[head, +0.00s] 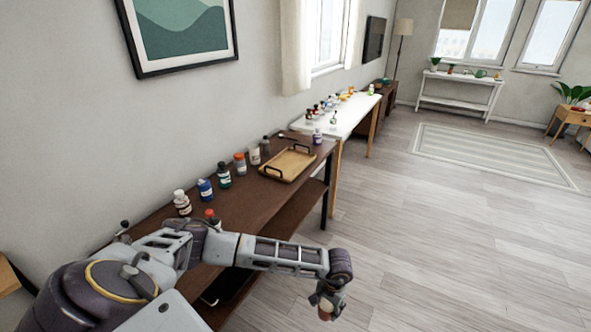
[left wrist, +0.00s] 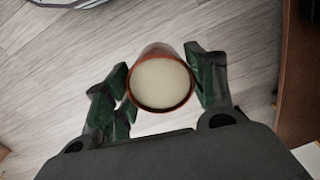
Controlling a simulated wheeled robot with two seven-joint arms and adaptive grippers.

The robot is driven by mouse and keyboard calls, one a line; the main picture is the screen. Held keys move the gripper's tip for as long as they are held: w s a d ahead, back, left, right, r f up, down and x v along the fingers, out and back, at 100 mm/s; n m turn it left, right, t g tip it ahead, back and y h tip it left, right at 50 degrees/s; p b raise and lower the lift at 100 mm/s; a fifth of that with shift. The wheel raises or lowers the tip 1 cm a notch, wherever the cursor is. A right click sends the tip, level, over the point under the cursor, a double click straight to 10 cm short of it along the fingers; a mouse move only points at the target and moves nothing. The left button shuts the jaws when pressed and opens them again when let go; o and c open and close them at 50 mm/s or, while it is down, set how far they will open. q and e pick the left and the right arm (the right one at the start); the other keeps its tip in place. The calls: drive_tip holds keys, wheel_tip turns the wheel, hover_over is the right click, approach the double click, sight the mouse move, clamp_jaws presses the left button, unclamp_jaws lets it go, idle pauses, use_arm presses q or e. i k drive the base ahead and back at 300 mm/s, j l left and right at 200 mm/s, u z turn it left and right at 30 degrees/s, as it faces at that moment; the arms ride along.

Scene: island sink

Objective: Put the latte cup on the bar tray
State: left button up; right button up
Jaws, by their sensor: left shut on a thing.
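The latte cup (left wrist: 160,82) is reddish-brown with a pale, creamy top, seen from above in the left wrist view. My left gripper (left wrist: 163,92) is shut on it, with a dark green finger pad on either side. In the head view the left gripper (head: 327,302) hangs low over the floor, in front of the brown console table, and the cup shows only in part. The bar tray (head: 288,164) is light wood with dark handles and lies on the far part of that table. It looks empty. My right gripper is not in view.
Several bottles and jars, among them a blue one (head: 205,190), stand along the wall side of the brown table (head: 240,202). A dark spoon-like item (head: 290,136) lies behind the tray. A white table (head: 352,112) with small items stands beyond. The floor to the right is clear.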

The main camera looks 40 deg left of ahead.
sight(297, 159)
drive_tip(key=i+l, duration=0.1)
drive_tip(key=i, duration=3.4)
drive_tip(key=j+u, duration=0.1)
drive_tip(key=u, duration=1.35)
